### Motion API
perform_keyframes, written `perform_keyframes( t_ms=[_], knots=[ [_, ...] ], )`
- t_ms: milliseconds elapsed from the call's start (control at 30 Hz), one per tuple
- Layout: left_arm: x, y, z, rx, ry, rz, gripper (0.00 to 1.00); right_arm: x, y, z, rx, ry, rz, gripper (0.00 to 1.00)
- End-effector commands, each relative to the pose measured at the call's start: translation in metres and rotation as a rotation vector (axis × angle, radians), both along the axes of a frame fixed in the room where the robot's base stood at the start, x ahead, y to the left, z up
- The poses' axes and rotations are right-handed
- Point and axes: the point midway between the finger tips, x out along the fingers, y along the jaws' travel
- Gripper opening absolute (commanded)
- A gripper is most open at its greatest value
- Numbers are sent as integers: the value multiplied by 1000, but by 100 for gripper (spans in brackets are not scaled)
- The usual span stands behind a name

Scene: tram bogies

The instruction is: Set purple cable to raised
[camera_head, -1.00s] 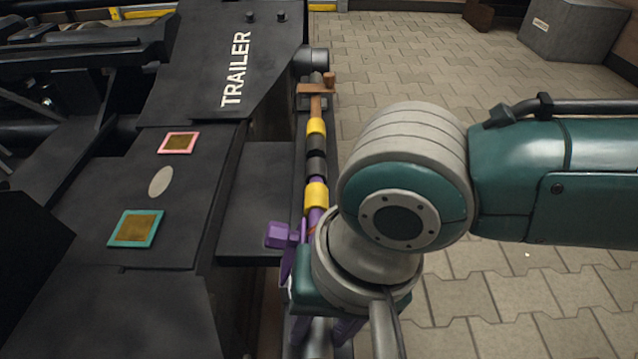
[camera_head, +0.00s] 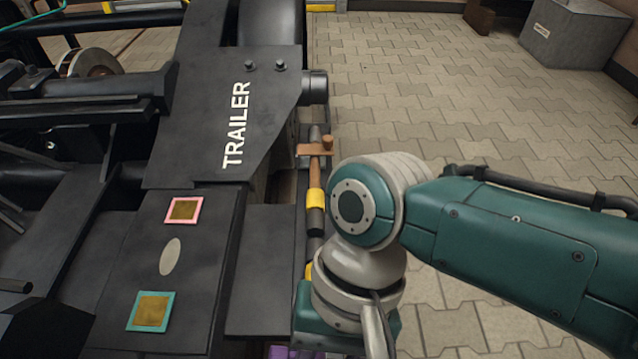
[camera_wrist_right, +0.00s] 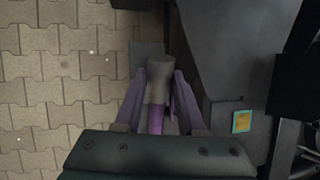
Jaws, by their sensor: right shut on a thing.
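The purple cable (camera_wrist_right: 157,118) shows in the right wrist view as a purple length below a grey cylindrical end. My right gripper (camera_wrist_right: 160,88) is shut on it, with one finger on each side. In the head view my right arm comes in from the right and hides the grip. Only a small purple patch (camera_head: 290,352) shows at the bottom edge there; I cannot tell which part it is. My left gripper is not in view.
The dark bogie frame lettered TRAILER (camera_head: 235,125) fills the left. It bears a pink-edged plate (camera_head: 184,210) and a teal-edged plate (camera_head: 151,311). A copper-coloured fitting (camera_head: 314,149) and yellow-banded pipe (camera_head: 315,197) run along its side. Paved floor (camera_head: 450,110) lies open at right; a grey box (camera_head: 575,33) stands behind.

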Motion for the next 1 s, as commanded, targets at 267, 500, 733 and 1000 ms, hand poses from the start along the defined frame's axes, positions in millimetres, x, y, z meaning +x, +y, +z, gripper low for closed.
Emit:
perform_keyframes(
  t_ms=[267,500,733,1000],
  knots=[
    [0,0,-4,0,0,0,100,7,0,14,0,72,0,0],
    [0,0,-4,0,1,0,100,8,-1,17,0,86,0,0],
    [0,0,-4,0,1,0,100,8,-1,17,-2,85,-1,0],
    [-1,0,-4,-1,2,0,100,8,-1,17,-2,85,-1,69]
  ],
)
